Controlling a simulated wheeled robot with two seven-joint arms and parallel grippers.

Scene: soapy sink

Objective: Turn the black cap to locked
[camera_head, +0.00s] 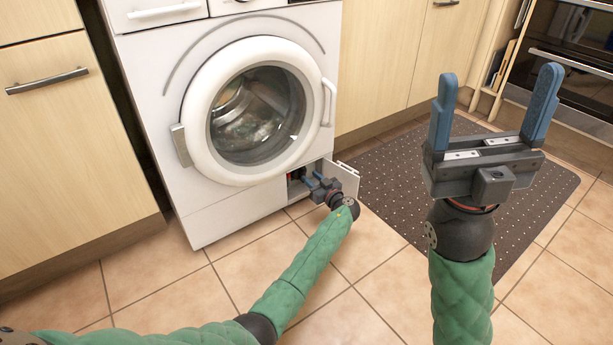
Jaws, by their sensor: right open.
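The white washing machine (150,125) has a small open hatch at its lower right front, its flap (345,176) swung out to the right. The hatch opening (295,187) is dark inside, with a small reddish patch. I cannot make out the black cap; my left gripper covers much of the opening. My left gripper (309,180) reaches into the hatch mouth, its blue fingers pointing inward. Whether its fingers are apart or shut on something is too small to tell. My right gripper (498,76) is raised on the right, open and empty, blue fingers wide apart.
The washer's round door (255,110) is shut above the hatch. A dark dotted mat (395,185) lies on the tiled floor to the right. Wooden cabinets (65,150) flank the washer, and an oven (575,65) stands at the far right. Floor in front is clear.

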